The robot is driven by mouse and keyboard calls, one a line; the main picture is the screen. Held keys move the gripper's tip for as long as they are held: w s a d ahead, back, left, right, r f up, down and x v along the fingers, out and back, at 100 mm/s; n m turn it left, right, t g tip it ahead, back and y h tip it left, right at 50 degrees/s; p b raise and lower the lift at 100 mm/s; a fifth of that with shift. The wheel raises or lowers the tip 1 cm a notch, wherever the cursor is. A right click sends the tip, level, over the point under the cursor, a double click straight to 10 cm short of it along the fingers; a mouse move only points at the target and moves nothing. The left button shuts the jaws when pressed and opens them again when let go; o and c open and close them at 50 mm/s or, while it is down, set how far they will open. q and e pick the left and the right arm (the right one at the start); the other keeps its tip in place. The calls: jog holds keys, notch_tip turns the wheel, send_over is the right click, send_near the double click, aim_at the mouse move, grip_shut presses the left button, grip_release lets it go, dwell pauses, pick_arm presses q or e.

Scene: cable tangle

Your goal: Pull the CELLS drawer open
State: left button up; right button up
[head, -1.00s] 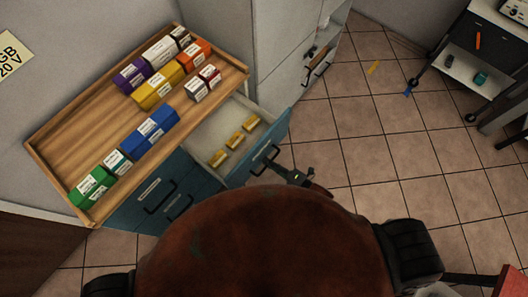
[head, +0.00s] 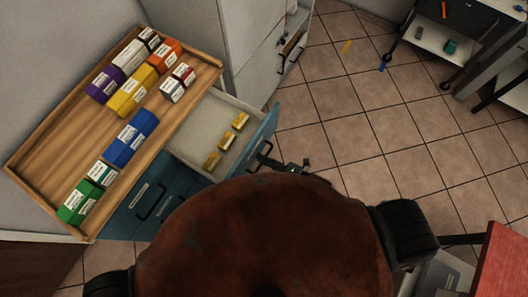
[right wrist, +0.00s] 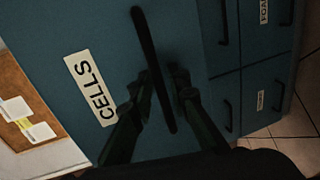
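The CELLS drawer (head: 262,134) stands pulled out of the blue cabinet, with several yellow cells (head: 226,142) inside. Its blue front, with a white CELLS label (right wrist: 90,88), fills much of the right wrist view. The dark bar handle (right wrist: 146,50) runs between the two fingers of my right gripper (right wrist: 160,95), which look closed on it from both sides; the dark fingers make exact contact hard to see. In the head view my right gripper (head: 292,167) is at the drawer's front, partly hidden by my body. My left gripper is not in view.
A wooden tray (head: 60,150) with coloured boxes tops the cabinet. Other shut drawers with handles (head: 150,203) are beside the open one. A grey cabinet (head: 255,50) stands behind. Tiled floor (head: 350,120) right of the drawer is mostly clear; a dark cart (head: 455,30) is farther back.

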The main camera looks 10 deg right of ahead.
jog(key=shift+o, duration=0.8)
jog(key=v, duration=1.2)
jog(key=shift+d, duration=0.1)
